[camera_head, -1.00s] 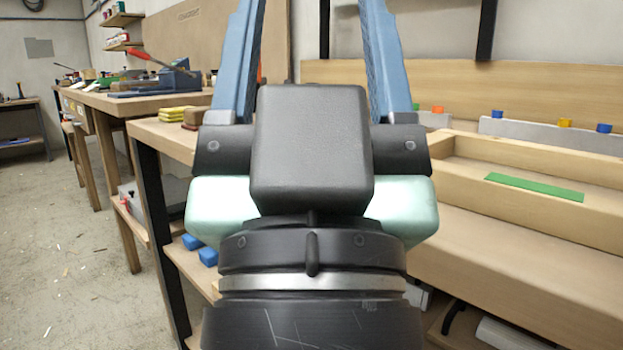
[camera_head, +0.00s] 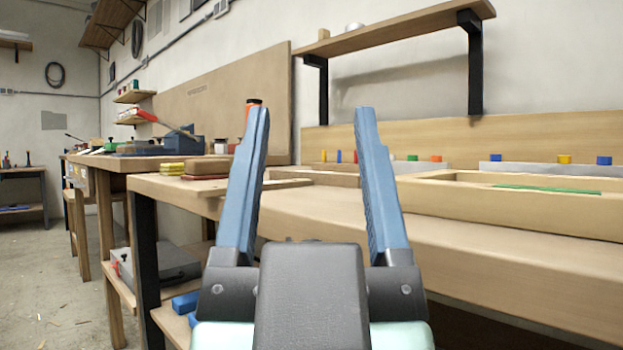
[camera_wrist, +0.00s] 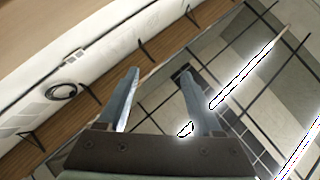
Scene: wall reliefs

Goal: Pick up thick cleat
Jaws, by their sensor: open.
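My gripper (camera_head: 311,112) is open and empty in the head view, its two blue fingers pointing up in front of the workbench (camera_head: 470,245). In the wrist view my gripper (camera_wrist: 160,74) is also open, with nothing between the fingers. I cannot pick out the thick cleat with certainty in either view. A flat wooden piece (camera_head: 288,184) lies on the bench behind the left finger, partly hidden by it. A wooden tray (camera_head: 520,214) on the right holds a green strip (camera_head: 548,189).
A wall shelf (camera_head: 400,42) on black brackets hangs above the bench. Yellow sponges (camera_head: 172,169) lie at the bench's left end. Grey strips with coloured blocks (camera_head: 555,169) stand along the back. The floor (camera_head: 60,300) at left is mostly clear. The wrist view shows a wall coil (camera_wrist: 62,91).

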